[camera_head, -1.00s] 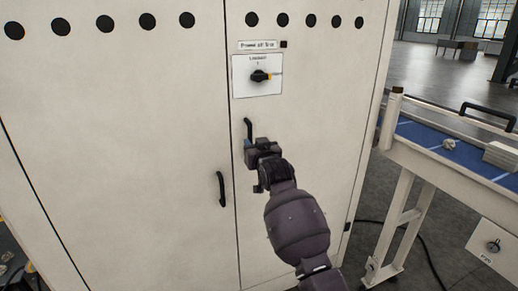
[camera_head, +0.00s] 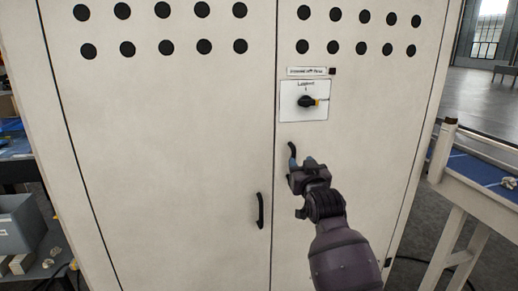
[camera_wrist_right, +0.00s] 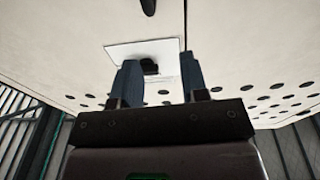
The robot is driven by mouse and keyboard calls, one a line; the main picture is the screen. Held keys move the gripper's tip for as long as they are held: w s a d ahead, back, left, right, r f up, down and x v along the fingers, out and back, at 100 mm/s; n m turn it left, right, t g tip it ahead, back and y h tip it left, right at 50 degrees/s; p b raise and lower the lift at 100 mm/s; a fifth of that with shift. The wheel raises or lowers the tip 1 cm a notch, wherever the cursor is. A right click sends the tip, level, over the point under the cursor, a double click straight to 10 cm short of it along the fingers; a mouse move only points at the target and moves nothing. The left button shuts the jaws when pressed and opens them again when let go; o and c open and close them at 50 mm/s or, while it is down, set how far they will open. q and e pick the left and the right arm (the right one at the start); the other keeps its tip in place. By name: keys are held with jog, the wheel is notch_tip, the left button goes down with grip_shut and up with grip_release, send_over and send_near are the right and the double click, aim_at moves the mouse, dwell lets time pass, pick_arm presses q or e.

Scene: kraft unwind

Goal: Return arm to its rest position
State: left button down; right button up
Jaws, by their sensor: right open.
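My right gripper (camera_head: 303,165) is in front of the cabinet's right door, beside the upper door handle (camera_head: 292,151) and below the switch panel. In the right wrist view its two blue fingers (camera_wrist_right: 160,82) stand apart with nothing held between them. The black rotary switch (camera_head: 307,101) on its white plate (camera_head: 292,112) shows beyond the fingers in the right wrist view (camera_wrist_right: 150,67). I cannot tell whether the gripper touches the door. My left gripper is not in view.
The tall cream cabinet (camera_head: 170,150) fills the middle, with a second handle (camera_head: 260,210) lower left. A blue-topped conveyor (camera_head: 470,170) stands at the right. A shelf with a grey bin (camera_head: 20,225) is at the left. Open floor lies behind the conveyor.

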jog(key=s+d+f+g, duration=0.2)
jog(key=s+d+f, duration=0.1)
jog(key=s+f, duration=0.9)
jog(key=s+d+f+g+h, duration=0.1)
jog(key=s+d+f+g, duration=0.2)
jog(key=s+f, duration=0.9)
jog(key=s+d+f+g, duration=0.3)
jog(key=s+d+f, duration=0.2)
jog(key=s+f, duration=0.8)
jog(key=s, duration=0.5)
jog(key=shift+d+h, duration=0.25)
jog(key=shift+h, duration=0.15)
